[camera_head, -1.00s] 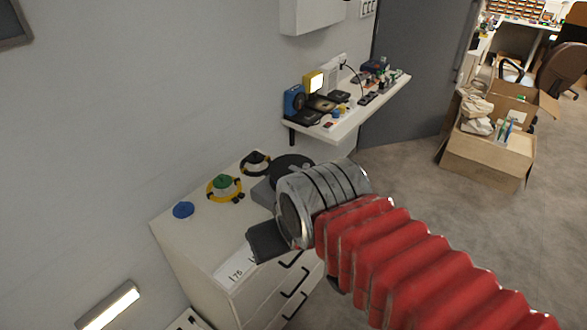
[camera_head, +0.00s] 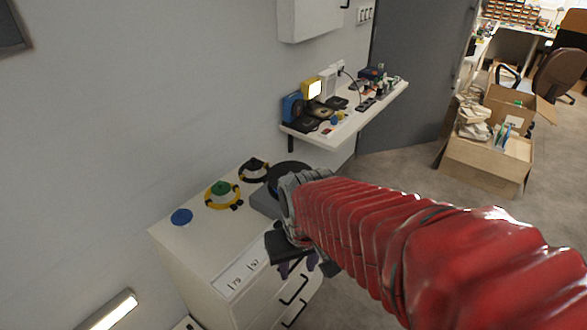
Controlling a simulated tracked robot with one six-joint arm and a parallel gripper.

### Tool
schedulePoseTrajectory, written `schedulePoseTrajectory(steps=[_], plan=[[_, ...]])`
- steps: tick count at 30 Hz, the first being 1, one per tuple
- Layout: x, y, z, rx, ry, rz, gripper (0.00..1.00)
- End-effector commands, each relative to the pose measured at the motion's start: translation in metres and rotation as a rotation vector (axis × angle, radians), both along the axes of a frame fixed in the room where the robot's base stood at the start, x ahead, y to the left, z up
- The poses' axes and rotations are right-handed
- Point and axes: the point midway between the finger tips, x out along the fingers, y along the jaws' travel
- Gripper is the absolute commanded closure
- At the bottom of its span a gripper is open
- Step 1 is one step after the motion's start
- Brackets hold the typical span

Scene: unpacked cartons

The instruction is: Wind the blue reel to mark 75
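A small round blue piece (camera_head: 181,216), perhaps the blue reel, lies at the left end of the white cabinet top (camera_head: 190,248). No mark is readable on it. A white strip (camera_head: 238,276) with black numbers, seemingly 79 and 97, lies along the cabinet's front edge. My gripper (camera_head: 290,264) points down at the cabinet's front edge, right of the strip and well apart from the blue piece. Dark and purple parts show at its end. My red-sleeved arm hides much of it, and its opening cannot be made out.
A green-topped piece with a yellow ring (camera_head: 222,194) and a black piece with a yellow ring (camera_head: 254,169) stand behind the blue piece. A dark disc on a grey base (camera_head: 288,172) is near my arm. A wall shelf (camera_head: 358,122) holds several devices.

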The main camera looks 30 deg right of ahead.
Motion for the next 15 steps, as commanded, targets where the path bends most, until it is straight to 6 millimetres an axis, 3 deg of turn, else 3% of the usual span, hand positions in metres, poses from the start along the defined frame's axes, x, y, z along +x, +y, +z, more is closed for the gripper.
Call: schedulePoseTrajectory(steps=[15], plan=[[0.050,-0.048,-0.098,-0.013,-0.018,-0.090,0.62]])
